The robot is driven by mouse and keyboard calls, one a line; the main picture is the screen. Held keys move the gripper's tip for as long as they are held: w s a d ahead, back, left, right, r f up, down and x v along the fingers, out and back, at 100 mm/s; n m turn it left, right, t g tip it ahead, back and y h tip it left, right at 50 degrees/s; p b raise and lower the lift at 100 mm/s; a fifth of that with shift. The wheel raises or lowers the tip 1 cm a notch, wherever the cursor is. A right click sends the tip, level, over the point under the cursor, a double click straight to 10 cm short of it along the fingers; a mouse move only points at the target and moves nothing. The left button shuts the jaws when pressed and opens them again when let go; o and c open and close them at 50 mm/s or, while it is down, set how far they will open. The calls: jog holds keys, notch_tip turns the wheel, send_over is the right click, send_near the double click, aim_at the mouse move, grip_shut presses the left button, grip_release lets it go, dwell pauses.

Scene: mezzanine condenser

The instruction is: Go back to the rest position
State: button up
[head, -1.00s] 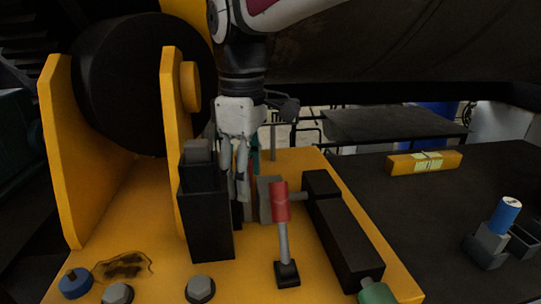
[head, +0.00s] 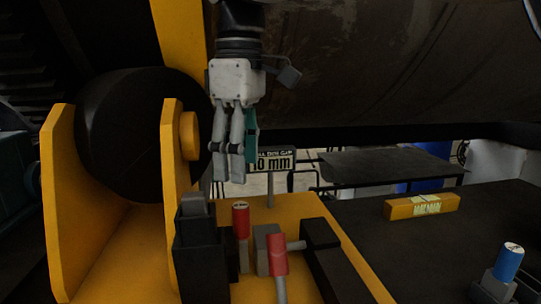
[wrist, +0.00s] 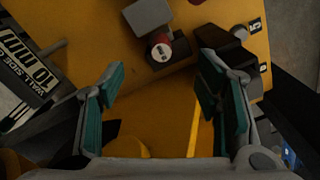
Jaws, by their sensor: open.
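My gripper (head: 232,180) hangs fingers down above the yellow base plate (head: 290,207), clear of the parts on it. In the wrist view my gripper (wrist: 165,100) has its teal-padded fingers apart, with nothing between them. A red-capped upright piece (head: 241,222) stands below and slightly right of my gripper in the head view. Its round pale-topped cap also shows in the wrist view (wrist: 160,50), beyond the fingertips.
A red-handled lever clamp (head: 278,255) and black blocks (head: 202,250) stand on the plate. Yellow upright brackets (head: 57,205) flank a large dark roller (head: 125,130). At right are a yellow level (head: 422,206) and a blue-capped part (head: 510,260). A "10 mm" sign (head: 272,162) stands behind.

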jog(key=s+d+f+m+t, duration=0.25)
jog(key=s+d+m, duration=0.2)
jog(key=d, duration=0.65)
jog(key=s+d+f+m+t, duration=0.2)
jog(key=s+d+f+m, duration=0.15)
jog(key=d+m, duration=0.45)
jog(key=s+d+f+m, duration=0.1)
jog(key=s+d+f, duration=0.2)
jog(key=s+d+f+m+t, duration=0.1)
jog(key=s+d+f, duration=0.2)
jog(key=d, duration=0.1)
jog(key=shift+s+d+f+m, duration=0.15)
jog(key=shift+s+m, duration=0.1)
jog(key=shift+s+d+f, duration=0.2)
jog(key=shift+s+f, duration=0.05)
jog(key=shift+f, duration=0.15)
